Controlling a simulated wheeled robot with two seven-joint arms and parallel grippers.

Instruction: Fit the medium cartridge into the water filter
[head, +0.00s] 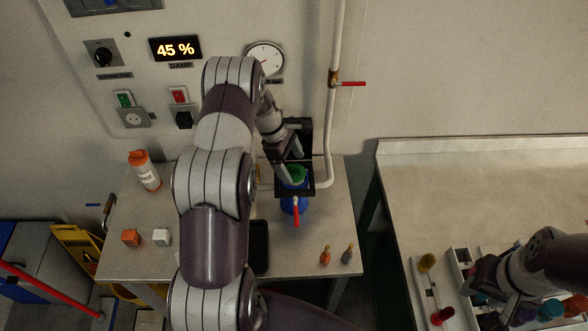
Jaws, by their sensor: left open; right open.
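The water filter (289,205) stands on the left table against the wall, with a dark bracket, a blue bowl and a red lever. A green piece (296,174) sits in its top opening; I cannot tell how deep it sits or whether it is the medium cartridge. My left gripper (290,159) is open just above the green piece, with its fingers close to it; contact is unclear. My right gripper (477,284) is open at the lower right, over a white rack (418,286) of coloured pieces, and partly hidden by its own arm.
An orange-capped bottle (145,171), an orange block (130,237), a white block (161,237) and two small bottles (325,255) stand on the left table. A pipe with a red valve handle (350,84) runs down the wall. A gap separates the two tables.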

